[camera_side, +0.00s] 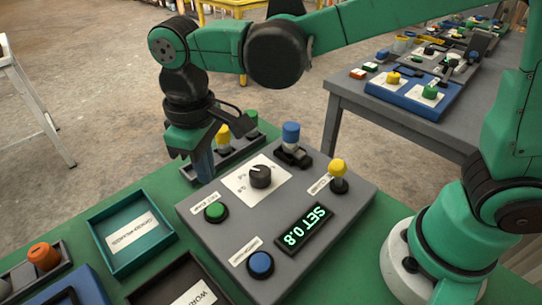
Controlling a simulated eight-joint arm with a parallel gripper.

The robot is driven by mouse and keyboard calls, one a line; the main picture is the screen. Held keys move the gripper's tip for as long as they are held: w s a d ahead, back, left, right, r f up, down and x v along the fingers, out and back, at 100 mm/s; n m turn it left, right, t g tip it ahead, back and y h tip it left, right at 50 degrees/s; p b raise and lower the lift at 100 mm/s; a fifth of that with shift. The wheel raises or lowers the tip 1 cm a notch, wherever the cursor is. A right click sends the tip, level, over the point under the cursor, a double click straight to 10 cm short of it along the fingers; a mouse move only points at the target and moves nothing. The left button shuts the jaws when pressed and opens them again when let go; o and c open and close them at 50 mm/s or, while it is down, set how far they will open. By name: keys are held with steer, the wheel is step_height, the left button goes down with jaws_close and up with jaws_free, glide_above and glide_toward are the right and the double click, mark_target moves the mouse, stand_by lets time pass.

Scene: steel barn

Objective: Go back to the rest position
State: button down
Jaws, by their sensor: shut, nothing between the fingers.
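My gripper (203,165) points down above the back left of the grey control panel (335,205), with its fingers shut and nothing visible between them. The panel carries a black dial (260,176) on a white scale, a green button (215,211), a blue button (260,264), a yellow-topped lever (338,170) and a blue-topped switch (291,135). Its display (305,231) reads "SET 0.8". The fingertips are close to the panel's back left edge; I cannot tell whether they touch anything.
Behind the panel is a dark rack (228,158) with yellow and green knobs, close to my gripper. A teal tray (105,261) and a dark tray (165,282) lie to the left. An orange knob (43,256) is at far left. A grey table (400,120) with more panels stands behind right.

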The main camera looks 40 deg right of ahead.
steer(key=s+d+r+m+t, duration=0.1)
steer(key=s+d+m+t, duration=0.1)
steer(key=d, duration=0.6)
steer(key=s+d+r+m+t, duration=0.1)
steer(key=d+m+t, duration=0.3)
steer(key=d, duration=0.5)
steer(key=shift+s+d+t, duration=0.2)
steer(key=shift+s+t, duration=0.2)
steer(key=shift+t, duration=0.2)
